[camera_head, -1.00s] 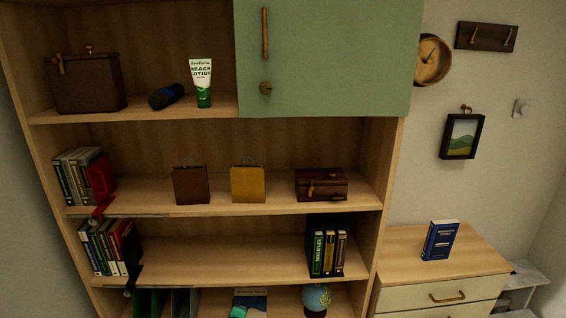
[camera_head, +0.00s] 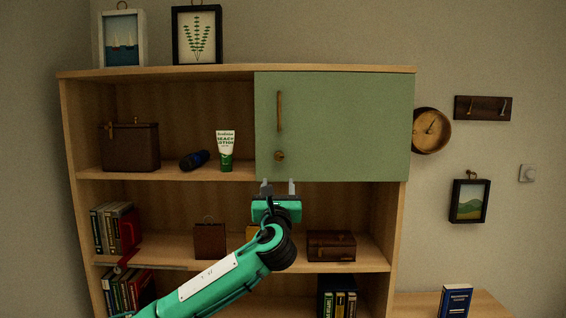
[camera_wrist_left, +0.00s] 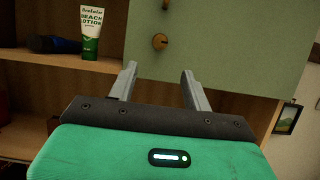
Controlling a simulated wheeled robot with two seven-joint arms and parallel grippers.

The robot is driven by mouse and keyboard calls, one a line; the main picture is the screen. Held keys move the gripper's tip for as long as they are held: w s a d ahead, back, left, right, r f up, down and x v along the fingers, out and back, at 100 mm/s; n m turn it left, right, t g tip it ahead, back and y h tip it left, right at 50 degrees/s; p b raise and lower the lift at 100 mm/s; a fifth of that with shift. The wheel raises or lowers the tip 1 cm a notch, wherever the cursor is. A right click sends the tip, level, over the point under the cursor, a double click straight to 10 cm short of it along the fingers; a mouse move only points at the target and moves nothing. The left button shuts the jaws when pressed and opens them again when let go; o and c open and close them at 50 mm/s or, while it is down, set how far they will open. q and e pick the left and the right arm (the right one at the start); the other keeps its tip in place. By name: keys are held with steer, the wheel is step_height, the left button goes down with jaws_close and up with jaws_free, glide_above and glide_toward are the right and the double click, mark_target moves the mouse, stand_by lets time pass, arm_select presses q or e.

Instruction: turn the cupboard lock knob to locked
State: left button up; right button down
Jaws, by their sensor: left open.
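The cupboard has a green door (camera_head: 340,125) with a vertical brass handle (camera_head: 280,111) near its left edge. The round brass lock knob (camera_head: 280,156) sits below the handle, near the door's lower left corner. In the left wrist view the knob (camera_wrist_left: 160,41) is ahead of the fingers, slightly above the gap between them. The way the knob is turned is too small to tell. My left gripper (camera_head: 278,187) is open and empty, just below the knob in the head view. Its two fingers (camera_wrist_left: 158,78) point toward the door and are apart from the knob. My right gripper is not in view.
A brown box (camera_head: 331,246) sits on the shelf below. A wall clock (camera_head: 431,131) hangs to the right.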

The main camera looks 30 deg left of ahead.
mark_target(279, 159)
arm_select(q)
steer(key=p+x, duration=0.5)
steer(key=x, duration=0.6)
steer(key=shift+w+a+r, duration=0.1)
steer(key=shift+w+a, duration=0.05)
steer(key=shift+w, duration=0.2)
steer(key=shift+w+a+r, duration=0.15)
steer(key=shift+w+a, duration=0.1)
steer(key=shift+w, duration=0.15)
steer(key=shift+c, duration=0.2)
steer(key=c, duration=0.9)
